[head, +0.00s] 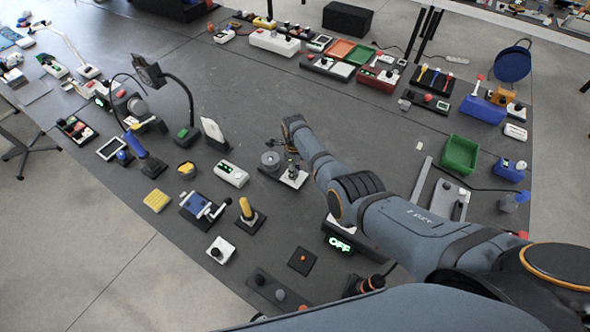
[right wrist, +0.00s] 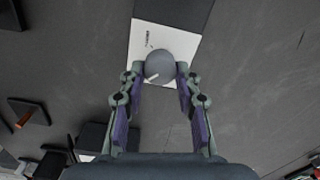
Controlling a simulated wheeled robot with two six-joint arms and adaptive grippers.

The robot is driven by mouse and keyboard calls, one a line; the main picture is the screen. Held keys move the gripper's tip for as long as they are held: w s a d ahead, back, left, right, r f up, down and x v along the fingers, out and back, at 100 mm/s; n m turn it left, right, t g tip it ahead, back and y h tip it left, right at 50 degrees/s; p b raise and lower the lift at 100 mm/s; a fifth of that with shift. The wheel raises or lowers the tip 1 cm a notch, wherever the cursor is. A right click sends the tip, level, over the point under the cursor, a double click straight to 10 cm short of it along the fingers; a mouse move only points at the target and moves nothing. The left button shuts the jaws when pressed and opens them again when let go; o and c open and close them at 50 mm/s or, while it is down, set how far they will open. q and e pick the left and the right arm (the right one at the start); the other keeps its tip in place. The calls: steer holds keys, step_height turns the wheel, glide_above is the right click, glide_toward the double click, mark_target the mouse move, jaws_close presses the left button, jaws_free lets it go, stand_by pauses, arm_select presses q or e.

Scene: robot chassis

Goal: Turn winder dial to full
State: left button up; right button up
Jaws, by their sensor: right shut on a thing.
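The winder dial (right wrist: 159,67) is a round grey knob on a white plate (right wrist: 143,44). A short white mark on it points to the lower left in the right wrist view. My right gripper (right wrist: 158,76) is shut on the dial, one finger at each side. In the head view, my right gripper (head: 292,165) reaches down over the white plate (head: 297,180), near the middle of the table. The fingers hide most of the dial there. A grey drum (head: 270,159) stands on the dark part beside the plate. My left gripper is not in view.
A white box with a green display (head: 232,174) stands left of the winder. A panel reading OFF (head: 340,243) is below my right arm. A green bin (head: 460,154) is at the right. The table (head: 235,95) is clear behind the gripper.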

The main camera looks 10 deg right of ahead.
steer(key=o, duration=1.2)
steer(key=shift+c, duration=0.2)
step_height(320, 180, up, 12)
